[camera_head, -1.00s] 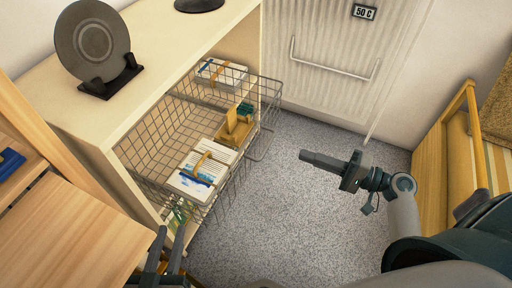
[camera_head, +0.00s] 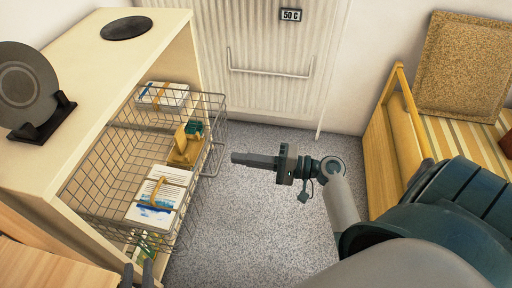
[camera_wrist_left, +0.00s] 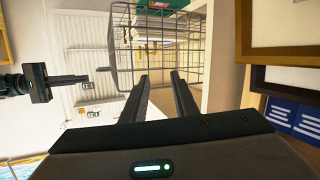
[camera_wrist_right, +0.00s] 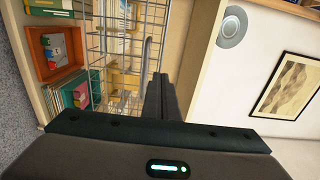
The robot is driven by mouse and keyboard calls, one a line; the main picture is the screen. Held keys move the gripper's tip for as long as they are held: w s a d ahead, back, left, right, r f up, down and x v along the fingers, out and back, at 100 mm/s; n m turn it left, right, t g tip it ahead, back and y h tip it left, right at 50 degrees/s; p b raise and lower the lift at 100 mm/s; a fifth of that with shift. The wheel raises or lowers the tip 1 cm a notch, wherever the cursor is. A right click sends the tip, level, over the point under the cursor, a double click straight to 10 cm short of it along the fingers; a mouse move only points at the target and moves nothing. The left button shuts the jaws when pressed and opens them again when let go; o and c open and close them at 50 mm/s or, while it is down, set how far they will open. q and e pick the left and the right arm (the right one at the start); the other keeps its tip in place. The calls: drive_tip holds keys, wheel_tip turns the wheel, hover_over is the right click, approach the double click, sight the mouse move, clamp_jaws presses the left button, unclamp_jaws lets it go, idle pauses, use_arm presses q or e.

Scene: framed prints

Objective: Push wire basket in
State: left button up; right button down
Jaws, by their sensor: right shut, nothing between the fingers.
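The wire basket (camera_head: 217,137) is pulled part way out of the cream shelf unit (camera_head: 75,88). It holds a strapped paper stack (camera_head: 160,197), a wooden piece with a green item (camera_head: 186,148), and another bundle (camera_head: 163,96) at the back. My right gripper (camera_head: 234,158) is shut and empty, pointing left at the basket's front, just to its right in the head view; contact is unclear. The basket also shows in the right wrist view (camera_wrist_right: 118,58), beyond the closed fingers. My left gripper (camera_head: 138,276) is open and empty, low near the basket's near end.
A dark plate on a stand (camera_head: 30,88) and a dark disc (camera_head: 127,28) sit on the shelf top. A radiator (camera_head: 255,75) is on the back wall. A wooden bench (camera_head: 385,140) stands at right. The speckled floor (camera_head: 240,220) between is clear.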

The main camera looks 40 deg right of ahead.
sight(203, 153)
drive_tip(key=x, duration=0.6)
drive_tip(key=shift+w+a, duration=0.25)
drive_tip(key=shift+w+a+f, duration=0.1)
drive_tip(key=shift+w+a, duration=0.3)
use_arm(q)
drive_tip(key=shift+d+r, duration=0.15)
drive_tip(key=shift+r, duration=0.25)
drive_tip(key=shift+t, duration=0.3)
use_arm(e)
drive_tip(key=shift+w+a, duration=0.1)
